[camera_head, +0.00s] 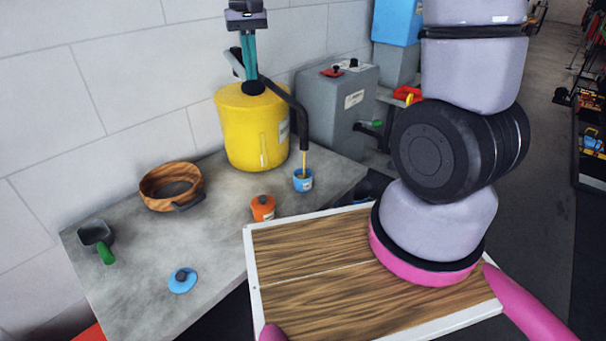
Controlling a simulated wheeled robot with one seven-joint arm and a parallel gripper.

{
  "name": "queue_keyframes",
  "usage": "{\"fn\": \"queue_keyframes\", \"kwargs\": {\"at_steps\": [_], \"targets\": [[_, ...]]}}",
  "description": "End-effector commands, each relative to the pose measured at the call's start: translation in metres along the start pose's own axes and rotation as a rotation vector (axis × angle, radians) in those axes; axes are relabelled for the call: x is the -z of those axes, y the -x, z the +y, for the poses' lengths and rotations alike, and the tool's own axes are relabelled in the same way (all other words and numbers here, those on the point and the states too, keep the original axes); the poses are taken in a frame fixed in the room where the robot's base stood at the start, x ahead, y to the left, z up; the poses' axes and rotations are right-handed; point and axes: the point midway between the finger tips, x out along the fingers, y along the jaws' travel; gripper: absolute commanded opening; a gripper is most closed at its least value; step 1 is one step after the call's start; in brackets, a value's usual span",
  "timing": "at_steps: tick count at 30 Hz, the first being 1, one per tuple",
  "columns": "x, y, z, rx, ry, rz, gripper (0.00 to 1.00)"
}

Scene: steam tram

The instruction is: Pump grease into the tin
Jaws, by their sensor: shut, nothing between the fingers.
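The yellow grease drum (245,130) stands at the back of the grey bench, with a dark pump on its top. The pump's dark spout (292,102) bends down to the right. A thin yellow strand hangs from the spout's end into the small open blue tin (303,182), which stands upright beneath it. I cannot tell whether the fingertips touch the pump. A light grey lever-like part (234,62) shows beside the fingers.
An orange tin (262,209) stands left of the blue tin. A blue lid (183,281), a wooden bowl (158,203) and a grey scoop with a green handle (105,255) lie on the bench (222,230). A grey container (330,100) stands behind.

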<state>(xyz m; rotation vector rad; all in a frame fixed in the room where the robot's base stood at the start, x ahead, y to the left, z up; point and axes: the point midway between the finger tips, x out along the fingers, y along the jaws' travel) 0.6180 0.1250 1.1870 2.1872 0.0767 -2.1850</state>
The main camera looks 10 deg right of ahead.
Motion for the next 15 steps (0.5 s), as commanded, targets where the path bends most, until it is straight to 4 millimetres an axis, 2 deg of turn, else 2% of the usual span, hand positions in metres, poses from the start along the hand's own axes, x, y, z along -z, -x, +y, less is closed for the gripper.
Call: {"fn": "queue_keyframes", "kwargs": {"at_steps": [15], "targets": [[-0.001, -0.026, 0.001, -0.001, 0.0, -0.003, 0.0]]}}
